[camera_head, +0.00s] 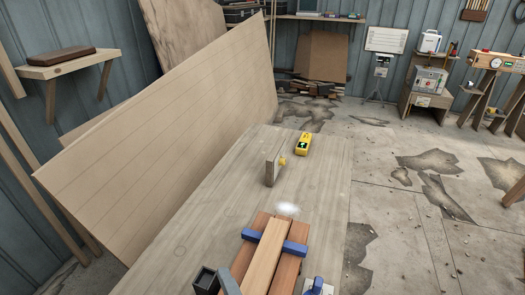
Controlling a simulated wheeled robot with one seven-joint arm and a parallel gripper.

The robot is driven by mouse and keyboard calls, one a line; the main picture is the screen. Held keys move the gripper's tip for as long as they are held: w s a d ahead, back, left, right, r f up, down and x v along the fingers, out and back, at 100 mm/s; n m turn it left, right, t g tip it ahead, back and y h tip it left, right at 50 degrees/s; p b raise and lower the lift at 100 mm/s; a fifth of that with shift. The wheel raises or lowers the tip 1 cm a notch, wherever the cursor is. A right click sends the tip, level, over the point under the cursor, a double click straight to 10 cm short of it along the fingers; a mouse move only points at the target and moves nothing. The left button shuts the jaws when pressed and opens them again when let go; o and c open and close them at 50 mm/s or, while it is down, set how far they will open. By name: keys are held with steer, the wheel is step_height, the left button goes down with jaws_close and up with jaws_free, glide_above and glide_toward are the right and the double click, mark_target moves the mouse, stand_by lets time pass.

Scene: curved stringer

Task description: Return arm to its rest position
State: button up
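I cannot make out my gripper or arm in the head view. Several reddish-brown wooden strips (266,258) lie side by side on the workbench (200,235) at the bottom centre. A blue bar (294,248) shows on both sides of the strips, with a lighter strip on top between its visible parts. A blue part (318,287) is cut off by the bottom edge. A dark box-like piece (205,280) and a grey bar (228,281) stand left of the strips.
A small upright wooden block (271,172) with a yellow knob and a yellow device (303,144) stand farther back on the bench. A large plywood sheet (170,110) leans at the left. The concrete floor (410,225) right of the bench is mostly open, with dark patches.

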steer(key=s+d+f+m+h+b, duration=0.1)
steer(key=s+d+m+h+b, duration=0.1)
steer(key=s+d+m, duration=0.7)
steer(key=s+d+f+m+t+h+b, duration=0.1)
steer(key=s+d+m+h, duration=0.3)
steer(key=s+d+m, duration=0.5)
steer(key=s+d+f, duration=0.1)
steer(key=s+d, duration=0.6)
steer(key=d, duration=0.3)
steer(key=shift+b, duration=0.4)
